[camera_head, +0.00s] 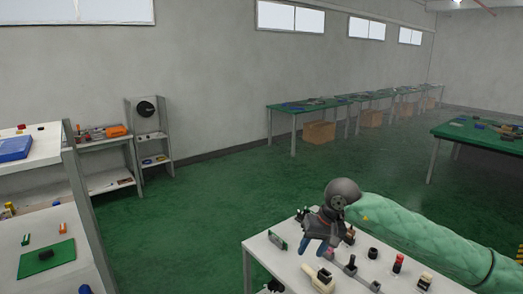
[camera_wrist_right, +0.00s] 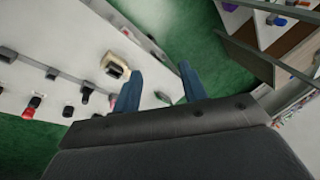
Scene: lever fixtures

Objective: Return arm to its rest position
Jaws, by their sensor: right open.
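My right arm (camera_head: 425,232) has a pale green padded cover and reaches in from the right over a white table (camera_head: 262,248). My right gripper (camera_head: 322,240) has blue fingers and is above the table's far left part. In the right wrist view the gripper (camera_wrist_right: 160,87) has its fingers apart, with nothing between them. A cream fixture with a dark top (camera_head: 322,278) stands near the gripper, apart from it; it also shows in the wrist view (camera_wrist_right: 115,66). My left gripper cannot be made out.
On the table are a red-topped lever (camera_head: 398,263), black-topped fixtures (camera_head: 373,253) and a small green plate (camera_head: 277,241). A shelf unit (camera_head: 80,190) stands at the left. Green floor between shelf and table is clear. Green-topped tables (camera_head: 290,108) line the back wall.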

